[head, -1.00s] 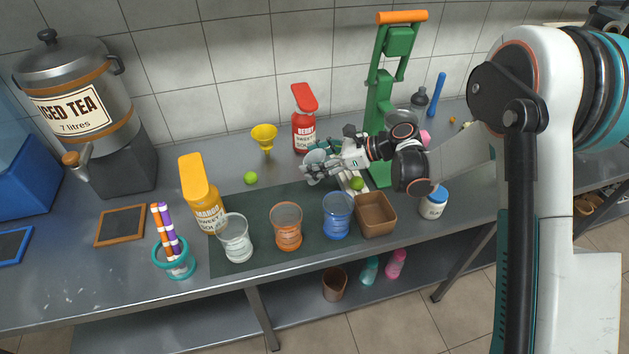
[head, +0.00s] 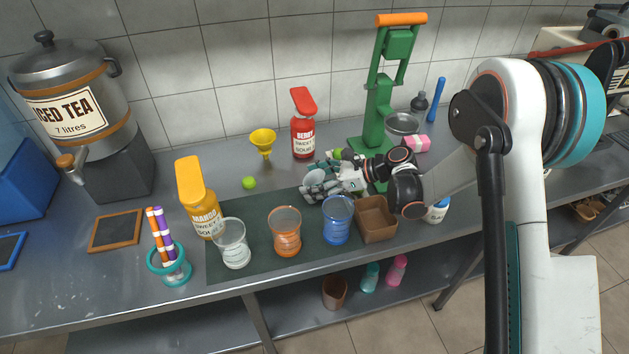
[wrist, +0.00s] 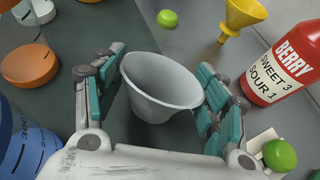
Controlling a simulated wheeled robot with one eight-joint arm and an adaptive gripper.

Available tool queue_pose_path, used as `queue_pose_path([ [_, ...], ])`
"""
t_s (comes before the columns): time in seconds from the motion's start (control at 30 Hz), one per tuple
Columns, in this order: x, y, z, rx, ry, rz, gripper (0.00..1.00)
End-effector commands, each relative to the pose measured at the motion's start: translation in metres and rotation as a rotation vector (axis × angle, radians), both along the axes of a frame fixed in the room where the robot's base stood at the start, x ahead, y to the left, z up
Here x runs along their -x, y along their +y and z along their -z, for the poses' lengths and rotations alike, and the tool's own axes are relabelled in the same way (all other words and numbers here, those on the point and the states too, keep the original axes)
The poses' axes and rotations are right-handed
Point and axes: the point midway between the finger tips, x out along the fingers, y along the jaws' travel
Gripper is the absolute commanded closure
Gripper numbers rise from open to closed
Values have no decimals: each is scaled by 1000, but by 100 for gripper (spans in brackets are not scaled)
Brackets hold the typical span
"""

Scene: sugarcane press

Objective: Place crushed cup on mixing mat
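A plain grey cup (wrist: 158,82) stands upright between the fingers of my gripper (wrist: 160,75) in the wrist view. It appears to rest on the dark green mixing mat (head: 258,222), near the mat's back right part. The fingers are spread on both sides of the cup, with a strip of mat showing between the left finger and the cup wall. In the head view my gripper (head: 322,180) is low over the mat, behind the blue cup, and largely hides the grey cup. The mat also shows in the wrist view (wrist: 68,42).
A clear cup (head: 233,243), an orange cup (head: 286,232), a blue cup (head: 337,220) and a brown box (head: 376,220) line the front. A mango bottle (head: 198,200), berry bottle (head: 303,128), yellow funnel (head: 263,140), lime (head: 249,183) and green press (head: 378,110) stand around.

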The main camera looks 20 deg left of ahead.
Motion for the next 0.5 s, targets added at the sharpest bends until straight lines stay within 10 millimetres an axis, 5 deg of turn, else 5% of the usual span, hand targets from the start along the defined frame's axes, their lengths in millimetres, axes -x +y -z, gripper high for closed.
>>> queue_pose_path([
  [0.5, 0, -1, -5, 0, 0, 1, 17],
])
